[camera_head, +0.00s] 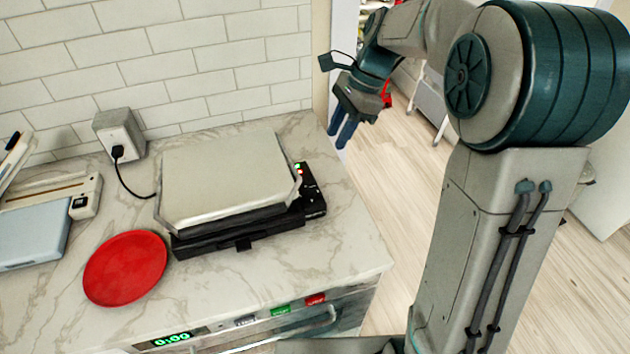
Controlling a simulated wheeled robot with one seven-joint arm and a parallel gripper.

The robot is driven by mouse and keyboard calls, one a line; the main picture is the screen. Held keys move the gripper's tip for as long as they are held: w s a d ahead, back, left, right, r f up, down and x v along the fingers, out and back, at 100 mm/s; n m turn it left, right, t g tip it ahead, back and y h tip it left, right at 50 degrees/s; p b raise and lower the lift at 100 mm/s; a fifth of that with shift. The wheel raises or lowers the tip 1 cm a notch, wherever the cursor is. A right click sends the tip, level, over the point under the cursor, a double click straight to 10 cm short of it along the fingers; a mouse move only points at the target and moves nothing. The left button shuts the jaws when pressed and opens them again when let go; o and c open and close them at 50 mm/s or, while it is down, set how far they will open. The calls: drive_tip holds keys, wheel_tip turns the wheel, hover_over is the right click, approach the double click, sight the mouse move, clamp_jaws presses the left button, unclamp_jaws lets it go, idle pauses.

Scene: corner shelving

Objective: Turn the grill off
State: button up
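The grill (225,190) is a closed flat appliance with a pale lid and a black base on the marble counter. A black control panel (311,190) is on its right side, with small red and green lights or marks near the top. Its black cord runs left to a plug in a wall socket (119,133). My gripper (342,133) hangs to the right of and behind the grill, past the counter's right edge, apart from the grill. Its blue fingers point down and no object shows between them. The finger gap is too small to judge.
A red plate (125,268) lies on the counter left of the grill. A blue-grey and white appliance (35,232) is at the far left. An oven front with a green display (171,339) and a handle is below the counter. A brick wall stands behind; open floor lies right.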

sight(312, 187)
drive_tip(key=p+x, duration=0.1)
drive_tip(key=x, duration=1.3)
drive_tip(key=shift+w+f, duration=0.15)
drive_tip(key=shift+f, duration=0.05)
clamp_jaws()
